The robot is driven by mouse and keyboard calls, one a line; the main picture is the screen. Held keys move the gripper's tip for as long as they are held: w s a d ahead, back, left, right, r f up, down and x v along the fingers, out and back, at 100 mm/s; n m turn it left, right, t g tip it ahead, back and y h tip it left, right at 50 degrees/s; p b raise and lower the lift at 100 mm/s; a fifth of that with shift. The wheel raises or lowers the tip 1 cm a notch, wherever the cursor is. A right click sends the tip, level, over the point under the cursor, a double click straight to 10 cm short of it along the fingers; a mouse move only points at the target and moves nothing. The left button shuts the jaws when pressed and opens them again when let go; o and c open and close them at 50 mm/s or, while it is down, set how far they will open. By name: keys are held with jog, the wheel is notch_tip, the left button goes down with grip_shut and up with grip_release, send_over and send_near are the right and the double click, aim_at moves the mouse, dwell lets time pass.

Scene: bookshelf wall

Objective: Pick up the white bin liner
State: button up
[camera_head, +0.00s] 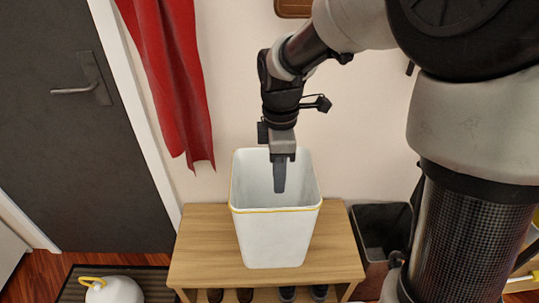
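The white bin liner (275,238) is a tall, open-topped, bin-shaped container with a thin yellow line around its rim. It stands upright on a light wooden bench (200,247). My gripper (279,186) points down over its opening. The fingers show against the inner back wall, and their tips appear below the level of the back rim. I see them side-on as one dark shape, so the gap between them is hidden. I cannot tell whether they touch the liner.
A dark bin (383,228) stands right of the bench. Shoes (245,294) sit beneath the bench. A red cloth (172,75) hangs on the wall at left, beside a dark door (60,140). A white kettle-like object (114,290) sits on a floor mat.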

aim_at(276, 215)
notch_tip(276, 215, down, 11)
jog(key=b, duration=0.3)
notch_tip(276, 215, down, 5)
jog(key=shift+s+a+f+b, duration=0.1)
jog(key=shift+a+f+b, duration=0.1)
jog(key=shift+b, duration=0.8)
jog(key=shift+r, duration=0.1)
grip_shut()
jog(key=shift+s, duration=0.15)
